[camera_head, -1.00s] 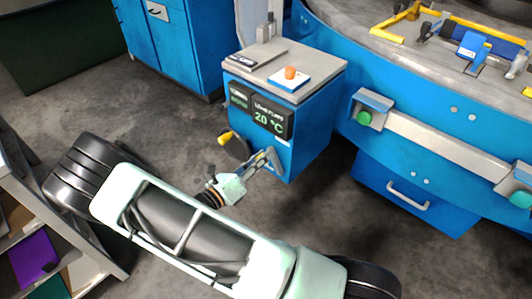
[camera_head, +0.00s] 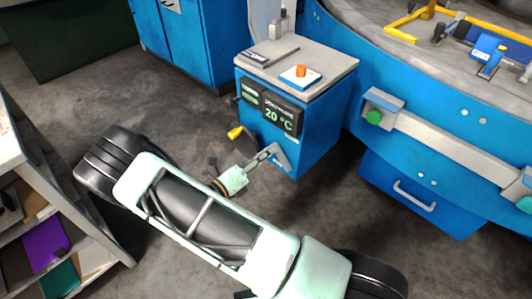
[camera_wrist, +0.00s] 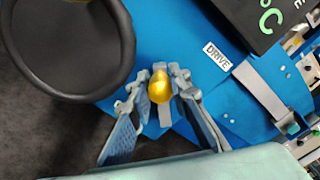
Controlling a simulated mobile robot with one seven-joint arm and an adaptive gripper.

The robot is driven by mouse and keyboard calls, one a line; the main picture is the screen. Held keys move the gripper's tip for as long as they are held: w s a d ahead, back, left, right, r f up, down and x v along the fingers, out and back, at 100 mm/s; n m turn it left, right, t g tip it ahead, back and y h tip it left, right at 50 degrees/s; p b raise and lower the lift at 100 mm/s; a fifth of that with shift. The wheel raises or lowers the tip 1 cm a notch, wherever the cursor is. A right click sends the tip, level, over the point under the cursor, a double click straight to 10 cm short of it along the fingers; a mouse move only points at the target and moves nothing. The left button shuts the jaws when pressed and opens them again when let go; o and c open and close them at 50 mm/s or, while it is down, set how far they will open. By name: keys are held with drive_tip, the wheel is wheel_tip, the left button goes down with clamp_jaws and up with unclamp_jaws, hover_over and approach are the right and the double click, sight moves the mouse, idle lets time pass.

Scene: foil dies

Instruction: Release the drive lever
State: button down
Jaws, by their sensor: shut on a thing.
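The drive lever shows in the wrist view as a rounded yellow knob (camera_wrist: 160,87) in front of a blue cabinet face, below and left of a white DRIVE label (camera_wrist: 217,56). My gripper (camera_wrist: 160,99) has one finger on each side of the knob and is shut on it. In the head view my gripper (camera_head: 273,153) is at the lower front of the blue cabinet (camera_head: 316,138). The lever's knob is not clearly visible there.
A dark round wheel (camera_wrist: 66,45) is left of the lever in the wrist view. A yellow handle (camera_head: 235,132) sticks out left of the cabinet. An orange button (camera_head: 301,71) is on the cabinet's top. A large blue machine (camera_head: 420,100) stands to the right.

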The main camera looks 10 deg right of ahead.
drive_tip(key=c, duration=1.8)
unclamp_jaws()
drive_tip(key=shift+a, duration=0.1)
drive_tip(key=shift+o, duration=0.2)
